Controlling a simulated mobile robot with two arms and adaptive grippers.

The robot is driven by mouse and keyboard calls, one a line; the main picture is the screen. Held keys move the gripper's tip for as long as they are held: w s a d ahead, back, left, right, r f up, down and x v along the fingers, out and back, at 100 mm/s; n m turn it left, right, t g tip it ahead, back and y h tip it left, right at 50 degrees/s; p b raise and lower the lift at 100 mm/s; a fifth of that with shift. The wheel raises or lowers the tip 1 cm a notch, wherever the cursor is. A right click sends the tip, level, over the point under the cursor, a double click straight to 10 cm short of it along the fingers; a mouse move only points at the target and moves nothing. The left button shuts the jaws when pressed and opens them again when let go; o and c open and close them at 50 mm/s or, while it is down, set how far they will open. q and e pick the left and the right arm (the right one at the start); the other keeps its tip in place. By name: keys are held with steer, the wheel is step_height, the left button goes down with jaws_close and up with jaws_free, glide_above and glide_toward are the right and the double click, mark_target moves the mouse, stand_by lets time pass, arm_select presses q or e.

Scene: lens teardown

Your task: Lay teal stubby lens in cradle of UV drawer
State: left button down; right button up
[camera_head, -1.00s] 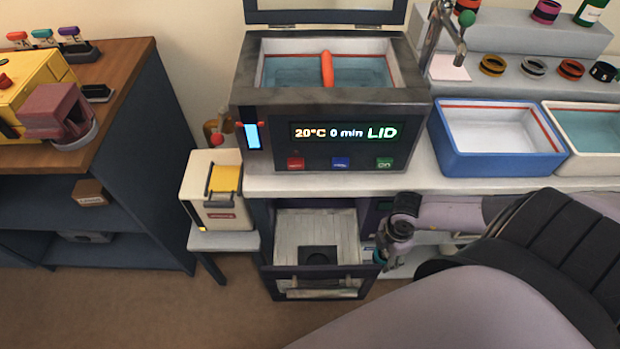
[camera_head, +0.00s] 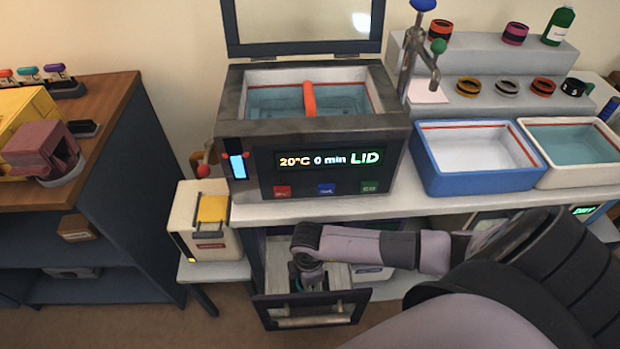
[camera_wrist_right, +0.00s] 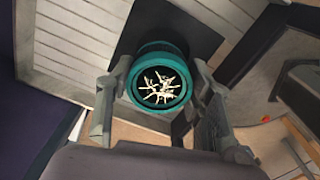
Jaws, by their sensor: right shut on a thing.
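The teal stubby lens (camera_wrist_right: 141,101) sits between the two fingers of my right gripper (camera_wrist_right: 160,78), which is shut on it. Its round end with a pale starburst pattern faces the wrist camera. The open UV drawer (camera_head: 318,322) is below the heated bath unit. In the head view my right gripper (camera_head: 308,282) is inside the drawer's outline and mostly hides the lens. In the wrist view a dark square cradle area (camera_wrist_right: 190,28) lies behind the lens on the slatted drawer floor. I cannot tell whether the lens touches it. My left gripper is not in view.
The bath unit (camera_head: 240,150) overhangs the drawer from the counter, its lid raised. A blue-rimmed tray (camera_head: 480,180) and a white tray (camera_head: 560,178) stand to its right. A cream box (camera_head: 212,245) stands on a low stand left of the drawer.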

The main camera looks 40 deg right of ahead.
steer(key=shift+s+d+f, duration=0.15)
steer(key=shift+f, duration=1.3)
steer(key=shift+f, duration=0.1)
steer(key=o, duration=1.4)
step_height(320, 180, up, 8)
steer(key=shift+f+p, duration=0.15)
steer(key=shift+p, duration=0.25)
